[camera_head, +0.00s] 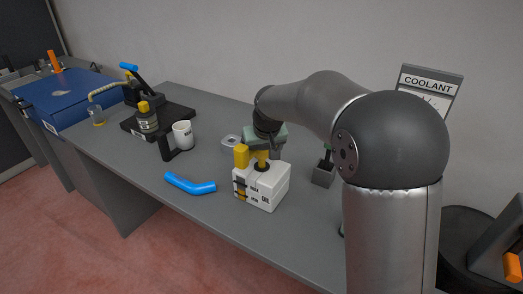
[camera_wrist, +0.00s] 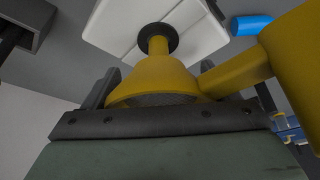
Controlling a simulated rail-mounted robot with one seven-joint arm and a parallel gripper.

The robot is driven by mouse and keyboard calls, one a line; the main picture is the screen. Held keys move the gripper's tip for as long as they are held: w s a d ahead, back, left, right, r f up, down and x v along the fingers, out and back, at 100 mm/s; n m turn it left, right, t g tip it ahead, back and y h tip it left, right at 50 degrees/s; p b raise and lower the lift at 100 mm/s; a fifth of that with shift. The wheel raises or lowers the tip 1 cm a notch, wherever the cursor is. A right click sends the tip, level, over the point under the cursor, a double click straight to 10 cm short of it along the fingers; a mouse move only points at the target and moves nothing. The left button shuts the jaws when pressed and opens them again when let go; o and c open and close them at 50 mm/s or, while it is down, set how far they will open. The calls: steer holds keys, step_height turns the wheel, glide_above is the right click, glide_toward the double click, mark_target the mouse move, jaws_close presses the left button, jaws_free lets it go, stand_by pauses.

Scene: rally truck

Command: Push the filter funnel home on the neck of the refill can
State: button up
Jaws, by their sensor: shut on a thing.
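The white refill can (camera_head: 261,187), marked OIL, stands upright on the grey bench; its top shows in the wrist view (camera_wrist: 205,40). Its round black neck (camera_wrist: 146,31) lies at the narrow end of the yellow filter funnel (camera_wrist: 155,78). The funnel's spout overlaps the neck, but I cannot tell how deep it sits. A side arm joins the funnel to a thick yellow cylinder (camera_wrist: 297,62), also seen in the head view (camera_head: 241,156). My gripper (camera_wrist: 182,97) is shut on the funnel's wide end, above the can. In the head view my wrist partly hides the funnel (camera_head: 262,158).
A blue bent tube (camera_head: 190,184) lies left of the can. A dark square holder (camera_head: 323,174) is right of the can.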

steer(key=shift+f+b, duration=0.9)
steer(key=shift+f, duration=0.5)
steer(key=shift+r, duration=0.15)
steer(key=shift+r+p, duration=1.2)
steer(key=shift+r, duration=0.45)
steer(key=shift+f+b, duration=1.35)
steer(key=shift+f, duration=0.45)
steer(key=o, duration=1)
steer(key=shift+f, duration=0.15)
